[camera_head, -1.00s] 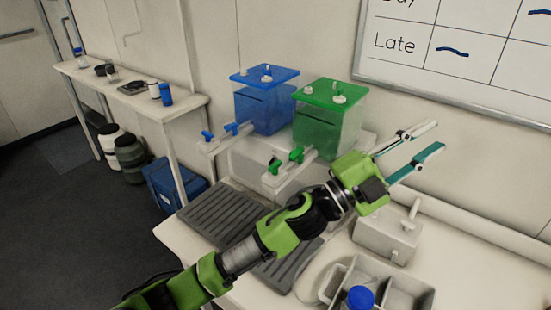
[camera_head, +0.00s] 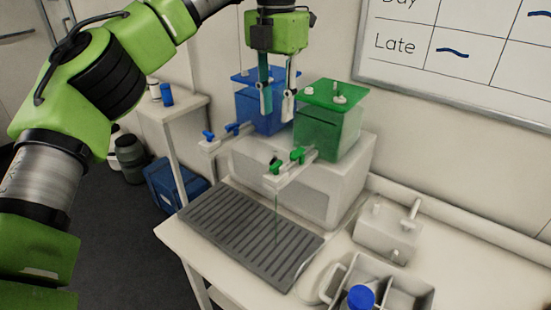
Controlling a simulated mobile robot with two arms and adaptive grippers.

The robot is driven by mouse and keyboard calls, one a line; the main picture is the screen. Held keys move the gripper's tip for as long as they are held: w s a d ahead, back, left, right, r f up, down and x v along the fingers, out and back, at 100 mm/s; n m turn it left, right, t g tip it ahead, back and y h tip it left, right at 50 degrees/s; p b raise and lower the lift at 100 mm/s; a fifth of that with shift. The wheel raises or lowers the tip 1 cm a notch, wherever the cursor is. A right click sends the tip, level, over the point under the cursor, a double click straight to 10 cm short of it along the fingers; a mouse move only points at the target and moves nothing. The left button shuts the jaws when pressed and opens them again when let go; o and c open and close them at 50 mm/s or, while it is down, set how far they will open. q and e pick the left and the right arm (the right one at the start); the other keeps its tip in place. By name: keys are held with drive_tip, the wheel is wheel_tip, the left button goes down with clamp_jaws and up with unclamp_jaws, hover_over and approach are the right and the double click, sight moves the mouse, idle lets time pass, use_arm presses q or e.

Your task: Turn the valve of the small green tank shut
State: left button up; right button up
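The small green tank (camera_head: 328,132) stands on a white block, with a green lid on top. Its pale outlet pipe carries green valve parts, one nearer the tank (camera_head: 297,154) and one at the outer end (camera_head: 276,167). A thin greenish line hangs from the outer end toward the drip tray. My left gripper (camera_head: 277,116) points down in front of the blue tank (camera_head: 258,110), left of the green tank and above the valves. Its two fingers are apart with nothing between them. They hide part of the blue tank. My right gripper is out of view.
The blue tank's own blue tap (camera_head: 231,129) is left of the green one. A dark ribbed drip tray (camera_head: 245,228) lies below. A grey divided caddy (camera_head: 383,284) with a blue-capped bottle and a whitish device (camera_head: 385,235) stand at right.

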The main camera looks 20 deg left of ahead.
sight(276, 164)
use_arm(q)
wheel_tip(276, 164, down, 14)
drive_tip(key=shift+a+r+p, duration=0.1)
drive_tip(key=shift+r+p, duration=0.1)
drive_tip(key=shift+p, duration=0.95)
clamp_jaws()
